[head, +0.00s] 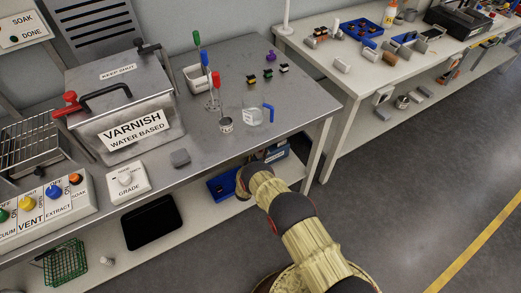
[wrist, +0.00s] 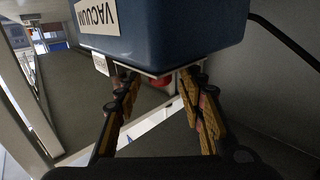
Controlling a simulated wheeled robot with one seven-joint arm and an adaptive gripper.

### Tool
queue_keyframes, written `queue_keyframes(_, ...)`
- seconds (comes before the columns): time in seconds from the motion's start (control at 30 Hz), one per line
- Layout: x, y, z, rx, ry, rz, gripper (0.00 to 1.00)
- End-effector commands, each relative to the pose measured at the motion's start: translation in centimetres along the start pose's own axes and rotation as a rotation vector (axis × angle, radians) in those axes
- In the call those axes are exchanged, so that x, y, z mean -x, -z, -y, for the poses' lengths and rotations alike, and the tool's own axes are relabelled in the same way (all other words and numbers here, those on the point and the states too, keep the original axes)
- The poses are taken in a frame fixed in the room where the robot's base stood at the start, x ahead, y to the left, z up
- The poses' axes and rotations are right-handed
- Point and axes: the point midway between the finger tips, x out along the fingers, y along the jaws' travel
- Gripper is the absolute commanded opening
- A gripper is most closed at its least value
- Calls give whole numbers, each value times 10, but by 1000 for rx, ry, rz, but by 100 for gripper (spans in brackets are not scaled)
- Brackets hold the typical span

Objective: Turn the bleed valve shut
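In the wrist view my gripper (wrist: 158,76) is open, its two fingers apart and pointing toward the underside of a blue box (wrist: 170,30) with an upside-down VACUUM label. A small red part (wrist: 160,81) shows between the fingertips, below the box edge; I cannot tell whether it is the bleed valve or whether a finger touches it. In the head view my arm reaches toward the lower shelf and my gripper is hidden. A grey chamber (head: 118,88) marked VARNISH has a red-handled part (head: 68,103) at its left and a black-handled one (head: 148,48) at its right.
The steel bench (head: 225,155) carries a GRADE dial box (head: 127,181) and a button panel (head: 45,208). A blue tray (head: 222,187) and a black tray (head: 153,222) lie on the shelf below. A white table (head: 345,85) stands right; the floor (head: 400,200) is clear.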

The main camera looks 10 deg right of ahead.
Motion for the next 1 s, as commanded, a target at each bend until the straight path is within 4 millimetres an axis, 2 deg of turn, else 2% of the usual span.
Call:
queue_keyframes(0.2,-14,0,1,-1,1,0,39)
queue_keyframes(0.43,-14,1,1,-1,1,0,39)
queue_keyframes(1.0,-14,1,0,0,1,0,7)
